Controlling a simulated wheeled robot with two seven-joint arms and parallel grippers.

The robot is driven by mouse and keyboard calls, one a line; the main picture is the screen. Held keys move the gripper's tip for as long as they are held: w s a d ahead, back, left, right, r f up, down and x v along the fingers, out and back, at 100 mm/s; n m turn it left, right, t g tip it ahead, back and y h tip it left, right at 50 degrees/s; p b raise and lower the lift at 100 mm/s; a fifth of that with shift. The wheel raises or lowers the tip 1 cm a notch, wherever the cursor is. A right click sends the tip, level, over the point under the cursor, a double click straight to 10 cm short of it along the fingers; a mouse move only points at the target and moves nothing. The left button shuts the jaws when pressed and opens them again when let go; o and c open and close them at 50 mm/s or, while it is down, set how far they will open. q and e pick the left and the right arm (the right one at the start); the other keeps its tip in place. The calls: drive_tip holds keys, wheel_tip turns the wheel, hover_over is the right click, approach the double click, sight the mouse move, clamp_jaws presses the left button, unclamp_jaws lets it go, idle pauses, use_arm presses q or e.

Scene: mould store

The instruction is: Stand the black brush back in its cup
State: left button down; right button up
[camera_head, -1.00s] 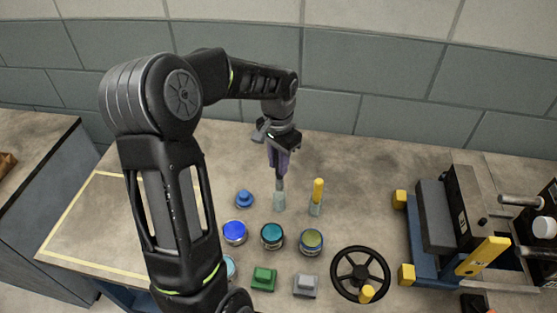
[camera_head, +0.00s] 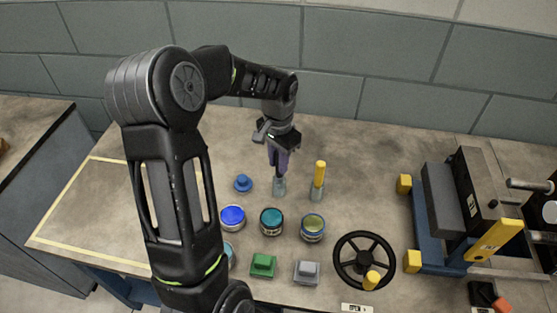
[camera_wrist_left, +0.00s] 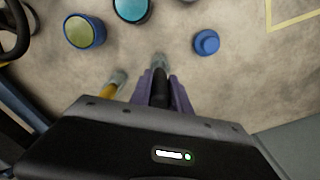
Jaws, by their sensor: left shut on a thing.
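My left gripper (camera_head: 279,157) points down over the middle of the bench, its purple fingers shut on the black brush (camera_wrist_left: 160,86). Only a short dark part of the brush shows between the fingers. Its lower end is at or in a grey-green cup (camera_head: 279,187) directly below the gripper; I cannot tell how deep it sits. In the left wrist view the cup (camera_wrist_left: 159,60) shows just beyond the brush end. My right gripper is not in view.
A second cup (camera_head: 317,195) holding a yellow-handled brush (camera_head: 320,172) stands close to the right. A blue knobbed piece (camera_head: 243,183) lies left. In front are blue (camera_head: 232,216), teal (camera_head: 271,220) and olive (camera_head: 312,227) tins. A black handwheel (camera_head: 363,260) and a machine stand at right.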

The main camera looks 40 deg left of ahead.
use_arm(q)
drive_tip(key=c, duration=1.1)
unclamp_jaws()
drive_tip(key=shift+c, duration=0.2)
drive_tip(key=shift+r, duration=3.9)
